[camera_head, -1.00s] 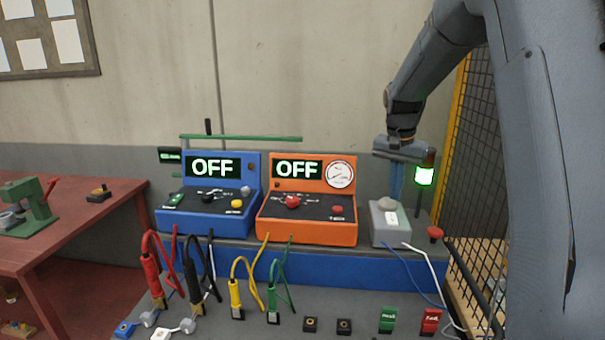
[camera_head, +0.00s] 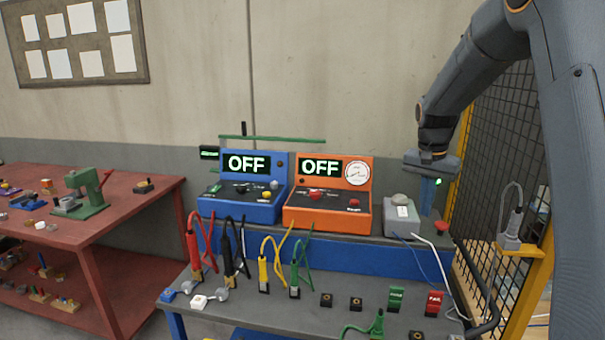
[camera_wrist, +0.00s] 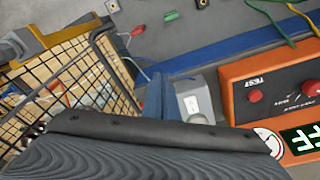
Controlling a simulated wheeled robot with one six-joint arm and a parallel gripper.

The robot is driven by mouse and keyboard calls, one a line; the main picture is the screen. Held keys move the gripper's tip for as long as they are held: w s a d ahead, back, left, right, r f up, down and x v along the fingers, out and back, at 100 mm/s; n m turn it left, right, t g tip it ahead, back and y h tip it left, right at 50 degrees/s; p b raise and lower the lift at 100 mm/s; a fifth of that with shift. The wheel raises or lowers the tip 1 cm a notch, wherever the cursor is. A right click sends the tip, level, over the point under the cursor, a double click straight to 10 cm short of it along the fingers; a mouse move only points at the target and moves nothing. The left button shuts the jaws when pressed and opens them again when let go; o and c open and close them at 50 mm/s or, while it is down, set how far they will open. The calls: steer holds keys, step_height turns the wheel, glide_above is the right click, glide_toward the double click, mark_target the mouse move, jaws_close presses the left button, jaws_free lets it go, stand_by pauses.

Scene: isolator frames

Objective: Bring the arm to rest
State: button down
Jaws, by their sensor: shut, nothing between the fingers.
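My gripper (camera_head: 427,196) points down at the right end of the bench, behind the grey box with a round top (camera_head: 401,217). Its blue fingers (camera_wrist: 153,98) are together with nothing between them. In the wrist view they show beside the grey box (camera_wrist: 194,98). My arm reaches in from the upper right, bent at the elbow, with the wrist above the bench's back shelf. I cannot tell if the fingertips touch anything, as the grey box partly hides them.
A blue unit (camera_head: 240,205) and an orange unit (camera_head: 328,212), both reading OFF, stand left of my gripper. A mesh fence (camera_head: 487,150) stands close on the right. Leads and small blocks line the bench front (camera_head: 240,312). A red table (camera_head: 120,235) is at left.

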steer(key=s+a+f+n+b, duration=0.1)
steer(key=s+a+f, duration=0.3)
steer(key=s, duration=0.5)
steer(key=s+a+f+n+b, duration=0.1)
steer(key=s+a+f+n, duration=0.3)
steer(key=s, duration=0.5)
steer(key=s+a+f+n+y+b, duration=0.1)
steer(key=s+a+f, duration=0.4)
steer(key=s, duration=0.5)
steer(key=shift+a+f+n+b, duration=0.15)
steer(key=shift+f+n+b, duration=0.5)
steer(key=shift+n, duration=0.55)
steer(key=shift+s+f, duration=0.1)
